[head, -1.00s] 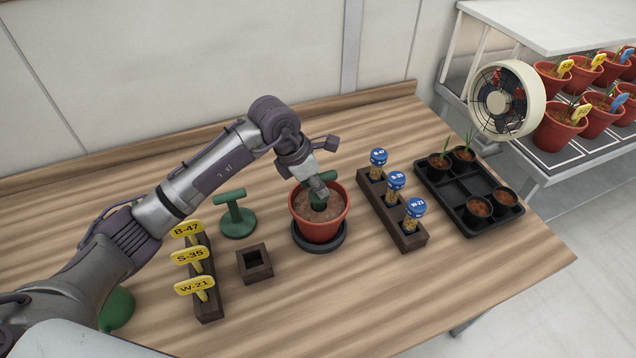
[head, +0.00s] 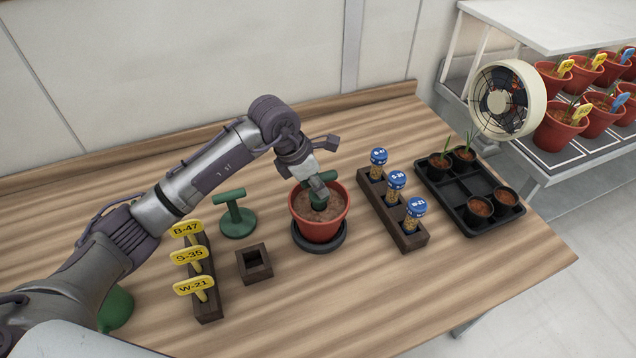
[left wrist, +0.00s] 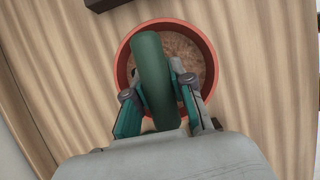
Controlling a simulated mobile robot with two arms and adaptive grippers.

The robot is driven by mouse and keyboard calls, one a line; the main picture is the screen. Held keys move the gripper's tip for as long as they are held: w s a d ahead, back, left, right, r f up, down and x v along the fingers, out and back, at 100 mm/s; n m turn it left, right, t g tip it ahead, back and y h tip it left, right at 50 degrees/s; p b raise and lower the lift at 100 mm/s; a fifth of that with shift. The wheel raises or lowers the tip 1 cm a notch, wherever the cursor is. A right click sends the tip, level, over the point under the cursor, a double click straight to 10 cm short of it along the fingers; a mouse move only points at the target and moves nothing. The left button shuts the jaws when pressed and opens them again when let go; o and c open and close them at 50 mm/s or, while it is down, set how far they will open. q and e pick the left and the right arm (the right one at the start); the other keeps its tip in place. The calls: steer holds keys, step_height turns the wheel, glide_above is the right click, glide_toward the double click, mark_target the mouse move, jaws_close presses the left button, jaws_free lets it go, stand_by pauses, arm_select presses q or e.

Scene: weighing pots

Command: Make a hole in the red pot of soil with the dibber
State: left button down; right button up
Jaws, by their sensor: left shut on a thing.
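The red pot (head: 318,226) of brown soil (head: 300,204) stands on a dark saucer (head: 320,248) near the middle of the table. My left gripper (head: 319,190) is over the pot, shut on the green handle of the dibber (head: 322,203). In the left wrist view the dibber (left wrist: 150,65) lies between the fingers (left wrist: 158,90), with the red pot's rim (left wrist: 212,62) around it. The dibber's lower end is hidden, so I cannot tell how deep it is in the soil. My right gripper is not in view.
A green T-handled tool (head: 236,218) and an empty wooden holder (head: 254,263) stand left of the pot. Yellow labels (head: 190,256) stand in a rack further left. Blue-capped vials (head: 396,181) and a black tray (head: 468,206) are to the right. The front table is clear.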

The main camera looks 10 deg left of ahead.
mark_target(322, 174)
arm_select(q)
steer(key=shift+f+b, duration=0.2)
steer(key=shift+b, duration=0.55)
stand_by(2.6)
steer(key=shift+r, duration=0.15)
steer(key=shift+r+p, duration=1.5)
steer(key=shift+r, duration=1)
steer(key=shift+r+p, duration=0.95)
steer(key=shift+r, duration=1.2)
steer(key=shift+a, duration=0.1)
